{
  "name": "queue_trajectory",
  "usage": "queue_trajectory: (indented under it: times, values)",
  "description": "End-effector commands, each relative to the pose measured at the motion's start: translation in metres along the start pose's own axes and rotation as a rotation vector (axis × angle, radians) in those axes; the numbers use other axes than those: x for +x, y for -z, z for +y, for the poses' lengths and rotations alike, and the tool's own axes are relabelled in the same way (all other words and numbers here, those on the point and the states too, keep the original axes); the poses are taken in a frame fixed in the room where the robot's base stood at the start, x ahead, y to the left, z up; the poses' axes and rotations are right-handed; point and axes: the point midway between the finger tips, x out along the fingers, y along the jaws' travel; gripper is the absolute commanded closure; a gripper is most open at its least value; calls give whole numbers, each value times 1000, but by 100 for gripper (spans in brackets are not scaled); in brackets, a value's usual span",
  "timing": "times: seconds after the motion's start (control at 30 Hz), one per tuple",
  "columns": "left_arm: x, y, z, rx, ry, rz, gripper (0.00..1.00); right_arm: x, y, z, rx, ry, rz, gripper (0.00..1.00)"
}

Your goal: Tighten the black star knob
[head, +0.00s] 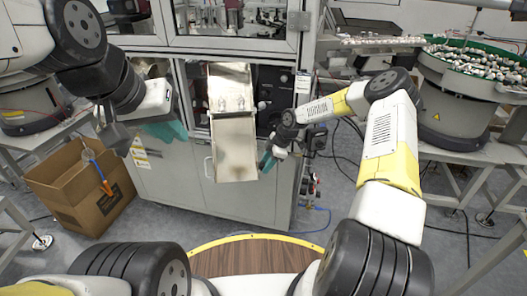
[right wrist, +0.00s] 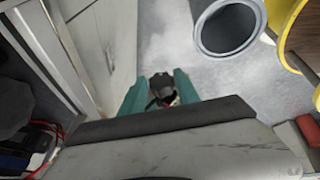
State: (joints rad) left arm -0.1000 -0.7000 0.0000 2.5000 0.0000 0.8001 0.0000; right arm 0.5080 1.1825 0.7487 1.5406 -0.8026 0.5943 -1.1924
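A small black knob-like part (right wrist: 162,84), with a little red beside it, shows between the fingertips of my right gripper (right wrist: 161,92) in the right wrist view. The two teal fingers flank it closely. I cannot tell whether they press on it, or make out its star shape. In the head view my right gripper (head: 268,161) is beside the right edge of the shiny metal chute on the machine front, and the black part cannot be made out there. My left gripper (head: 167,130) is in front of the cabinet at the left, apart from the chute, its fingers partly hidden by its hand.
The metal chute (head: 235,150) juts from the grey machine cabinet (head: 240,205). An open cardboard box (head: 85,192) stands on the floor at the left. A green-rimmed bowl feeder (head: 465,75) stands at the right. Cables lie on the floor right of the cabinet.

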Motion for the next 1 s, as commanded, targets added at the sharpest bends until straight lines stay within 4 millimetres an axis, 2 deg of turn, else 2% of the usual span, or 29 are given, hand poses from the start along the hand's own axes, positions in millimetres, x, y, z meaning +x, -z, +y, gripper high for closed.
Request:
queue_trajectory:
  times: [0.03, 0.17, 0.37, 0.7, 1.0]
  values:
    - [0, 0, 0, 0, 0, 0, 82, 0, 0, 0, 0, 0, 0, 74]
    - [0, 0, 0, 0, 0, 0, 82, 0, 0, 0, 0, 0, 0, 100]
    - [0, 0, 0, 0, 0, 0, 82, 1, -1, 2, 11, 26, -3, 100]
    - [0, 0, 0, 0, 0, 0, 82, 2, -1, 7, 110, 259, -4, 100]
    - [0, 0, 0, 0, 0, 0, 82, 2, -1, 7, 143, 343, -1, 100]
